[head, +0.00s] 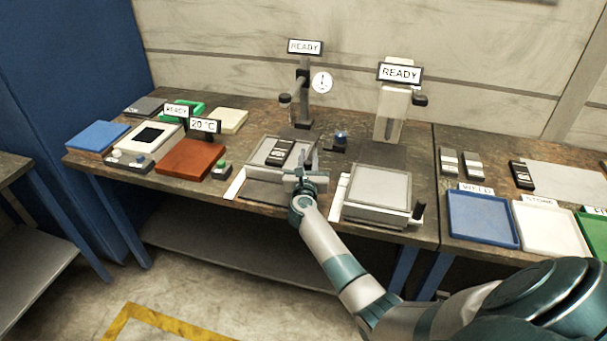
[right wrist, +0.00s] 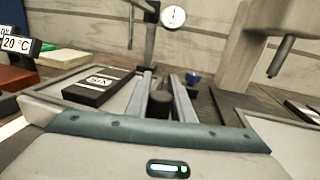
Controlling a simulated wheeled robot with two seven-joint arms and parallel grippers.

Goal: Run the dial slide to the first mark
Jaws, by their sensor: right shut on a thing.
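My right gripper (head: 309,168) is at the right edge of the left grey stage (head: 262,172). It is shut on a dark knob (right wrist: 160,103), which shows between its fingers in the right wrist view. The knob is mostly hidden in the head view. A round white dial (head: 322,81) is mounted on the upright stand (head: 303,95) behind that stage; it also shows in the right wrist view (right wrist: 172,17). Its needle and marks are too small to read. A black labelled block (head: 280,152) lies on the stage, left of my gripper. My left gripper is not in view.
A second stage (head: 378,187) with a black handle (head: 418,211) stands to the right, under a pale column (head: 391,115). A small blue-topped part (head: 341,136) is behind my gripper. Blue (head: 483,218) and white (head: 550,228) trays lie farther right; a brown plate (head: 190,160) lies left.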

